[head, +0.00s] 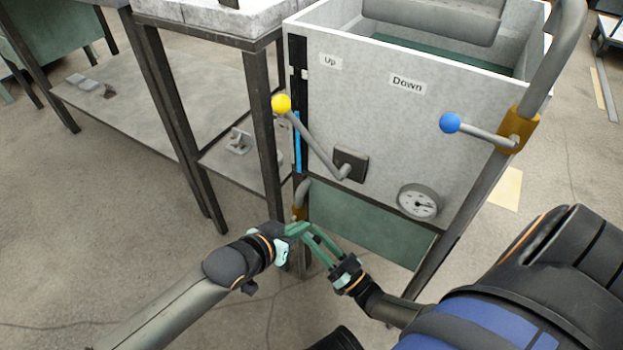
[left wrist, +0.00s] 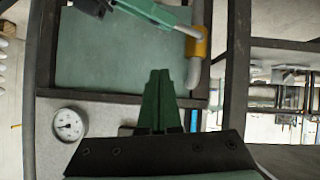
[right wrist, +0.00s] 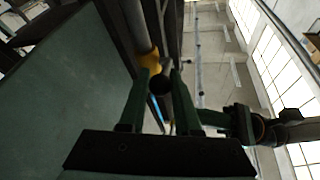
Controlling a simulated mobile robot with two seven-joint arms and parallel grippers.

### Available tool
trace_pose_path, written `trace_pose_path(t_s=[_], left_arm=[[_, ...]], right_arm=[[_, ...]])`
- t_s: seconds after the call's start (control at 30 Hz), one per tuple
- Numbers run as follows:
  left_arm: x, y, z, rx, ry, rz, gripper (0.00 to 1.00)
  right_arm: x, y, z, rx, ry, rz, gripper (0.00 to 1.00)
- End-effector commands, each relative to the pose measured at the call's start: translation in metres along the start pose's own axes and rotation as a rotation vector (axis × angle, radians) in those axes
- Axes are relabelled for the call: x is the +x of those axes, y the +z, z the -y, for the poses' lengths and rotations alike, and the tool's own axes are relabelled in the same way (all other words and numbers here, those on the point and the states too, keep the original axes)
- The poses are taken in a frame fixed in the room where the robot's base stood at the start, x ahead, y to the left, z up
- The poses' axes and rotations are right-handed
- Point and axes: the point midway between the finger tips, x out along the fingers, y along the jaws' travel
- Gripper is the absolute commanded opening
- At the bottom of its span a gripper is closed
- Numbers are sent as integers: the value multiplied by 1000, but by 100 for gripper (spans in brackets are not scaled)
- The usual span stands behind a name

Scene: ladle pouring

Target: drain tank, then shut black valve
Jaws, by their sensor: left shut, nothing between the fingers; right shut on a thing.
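The tank (head: 390,140) is a grey box with a pressure gauge and "Up" and "Down" labels. The black valve has a brass body (head: 299,200) at the tank's lower left; its body and grey lever (left wrist: 186,31) show in the left wrist view. My right gripper (head: 306,232) is shut on the valve's black knob (right wrist: 160,83), mostly hidden in the head view. My left gripper (head: 296,229) is shut and empty, close beside the right fingers in the head view. Its closed green fingers (left wrist: 158,95) point toward the green lower panel in the left wrist view.
A yellow-knobbed crank (head: 282,103) sticks out from the tank front. A blue-knobbed valve (head: 450,123) is on the right pipe. A dial gauge (head: 418,202) sits low on the front. A dark-framed table (head: 190,40) stands left. A blue strip (head: 297,140) runs along the tank's left edge.

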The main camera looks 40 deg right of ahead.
Motion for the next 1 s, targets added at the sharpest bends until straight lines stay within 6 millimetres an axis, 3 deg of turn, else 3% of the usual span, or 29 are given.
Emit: trace_pose_path(t_s=[0.5, 0.7, 1.0], left_arm=[[56, -1, 0, 3, -1, 0, 0], [63, 27, 0, 0, -1, 0, 0], [66, 39, 0, 1, 0, -2, 0]], right_arm=[[-1, 0, 1, 1, -2, -1, 0], [-1, 0, 1, 1, -2, -1, 0], [-1, 0, 1, 1, -2, -1, 0]])
